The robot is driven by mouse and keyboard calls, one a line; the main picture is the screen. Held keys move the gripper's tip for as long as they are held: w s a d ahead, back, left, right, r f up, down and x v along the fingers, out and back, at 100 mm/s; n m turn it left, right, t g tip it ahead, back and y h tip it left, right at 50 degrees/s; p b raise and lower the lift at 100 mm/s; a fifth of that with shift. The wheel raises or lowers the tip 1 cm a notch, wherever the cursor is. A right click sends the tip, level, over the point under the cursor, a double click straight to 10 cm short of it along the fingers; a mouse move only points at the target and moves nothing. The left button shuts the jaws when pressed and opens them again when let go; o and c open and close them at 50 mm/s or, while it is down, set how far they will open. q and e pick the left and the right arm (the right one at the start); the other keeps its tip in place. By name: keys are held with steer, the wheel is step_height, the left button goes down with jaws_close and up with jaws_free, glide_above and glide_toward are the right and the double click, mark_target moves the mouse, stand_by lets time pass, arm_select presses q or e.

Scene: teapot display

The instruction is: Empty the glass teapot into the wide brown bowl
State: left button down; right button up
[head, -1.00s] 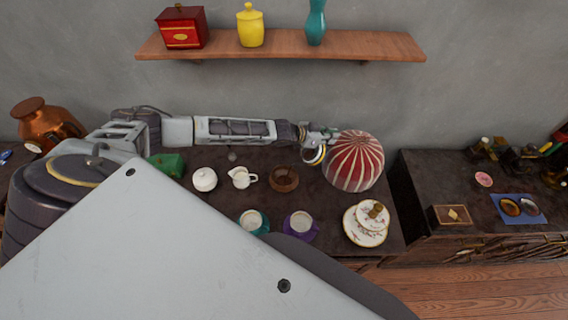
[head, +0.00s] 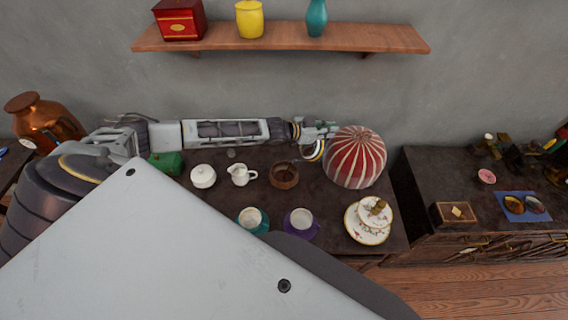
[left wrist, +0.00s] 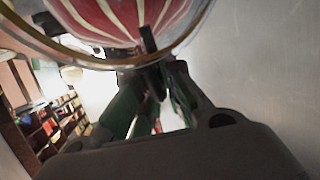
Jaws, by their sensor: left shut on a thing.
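My left gripper (head: 325,130) reaches in from the left and is shut on the glass teapot. The teapot (head: 313,152) shows in the head view as a small curved shape with a yellowish rim, hanging just below the gripper; its clear body is hard to make out. In the left wrist view its curved clear glass edge (left wrist: 75,52) crosses the top. The brown bowl (head: 284,182) sits on the dark table, below and left of the gripper. I cannot tell how much the teapot holds. My right gripper is not in view.
A red-and-white striped dome (head: 354,160) stands close right of the gripper. A white creamer (head: 242,174) and white lidded pot (head: 203,176) are left of the bowl. A teal cup (head: 251,219), purple cup (head: 300,223) and stacked plates (head: 367,232) stand nearer. A wall shelf (head: 285,38) hangs behind.

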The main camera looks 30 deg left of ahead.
arm_select(q)
steer(key=shift+s+a+r+t+h+b, duration=0.3)
steer(key=shift+s+r+t+b, duration=0.15)
steer(key=shift+r+b, duration=0.3)
steer(key=shift+s+a+r+t, duration=0.15)
steer(key=shift+s+t, duration=0.05)
steer(key=shift+t, duration=0.05)
steer(key=shift+w+d, duration=0.2)
steer(key=shift+w, duration=0.15)
steer(key=f+p, duration=0.1)
steer(key=w+f+g+p, duration=0.1)
steer(key=p, duration=0.1)
steer(key=shift+w+d+g+y, duration=0.2)
steer(key=shift+d+g+y, duration=0.1)
steer(key=shift+d+y, duration=0.1)
steer(key=shift+w+d+f+p, duration=0.1)
steer(key=shift+p, duration=0.3)
steer(key=shift+f, duration=0.25)
